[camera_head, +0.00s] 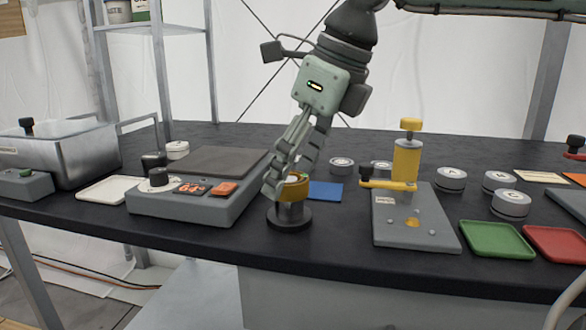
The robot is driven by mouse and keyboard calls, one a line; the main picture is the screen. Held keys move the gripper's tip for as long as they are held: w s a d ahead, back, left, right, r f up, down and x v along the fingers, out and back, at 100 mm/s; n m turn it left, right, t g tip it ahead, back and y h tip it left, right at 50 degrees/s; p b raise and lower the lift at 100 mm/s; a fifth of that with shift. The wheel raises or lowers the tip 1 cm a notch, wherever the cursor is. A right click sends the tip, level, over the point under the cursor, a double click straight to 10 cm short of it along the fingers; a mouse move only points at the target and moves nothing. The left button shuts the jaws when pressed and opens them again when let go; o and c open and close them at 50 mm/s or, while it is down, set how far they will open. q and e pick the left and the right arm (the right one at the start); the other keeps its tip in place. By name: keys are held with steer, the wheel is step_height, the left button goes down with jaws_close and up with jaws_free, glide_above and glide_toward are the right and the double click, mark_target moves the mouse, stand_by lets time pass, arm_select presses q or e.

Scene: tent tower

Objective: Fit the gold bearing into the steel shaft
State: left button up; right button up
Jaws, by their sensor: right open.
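A gold ring-shaped piece (291,192), which looks like the gold bearing, sits on a dark round stand (290,220) near the table's front edge. My right gripper (285,182) comes down from above and is open, its fingers at the top of the gold piece. One finger passes in front of its left side; I cannot tell whether they touch. I cannot make out a steel shaft for certain; the fingers cover part of the gold piece's top. My left gripper is not in view.
A grey device with a dark plate (225,162) stands left of the stand. A grey fixture (415,232) with a yellow lever press (405,160) stands right. Several silver discs, a green tray (497,240) and a red tray (556,245) lie further right. A metal basin (75,155) is far left.

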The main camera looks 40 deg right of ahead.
steer(key=v, duration=1.2)
stand_by(0.4)
